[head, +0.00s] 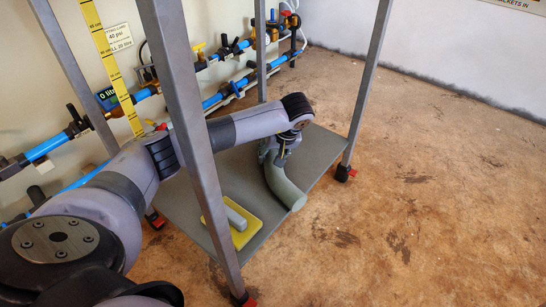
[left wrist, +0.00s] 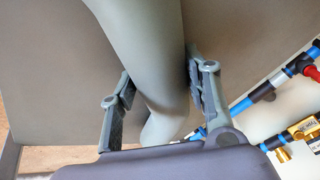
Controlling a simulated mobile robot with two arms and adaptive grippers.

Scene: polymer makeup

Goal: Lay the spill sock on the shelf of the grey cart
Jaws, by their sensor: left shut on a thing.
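The spill sock (head: 283,186) is a thick grey-green curved tube at the shelf of the grey cart (head: 185,193). My left gripper (head: 275,152) points down over the shelf and is shut on the upper part of the sock. In the left wrist view the sock (left wrist: 145,60) runs between the two fingers (left wrist: 160,95), with the shelf surface (left wrist: 50,90) behind it. The sock's near end reaches the shelf's right edge. I cannot tell whether all of it rests on the shelf. My right gripper is not in view.
A yellow tray (head: 250,230) with a grey block (head: 236,217) lies on the shelf's near part. The cart's upright legs (head: 366,85) surround the arm. Blue pipes with valves (head: 150,92) line the wall at left. The brown floor (head: 440,190) at right is clear.

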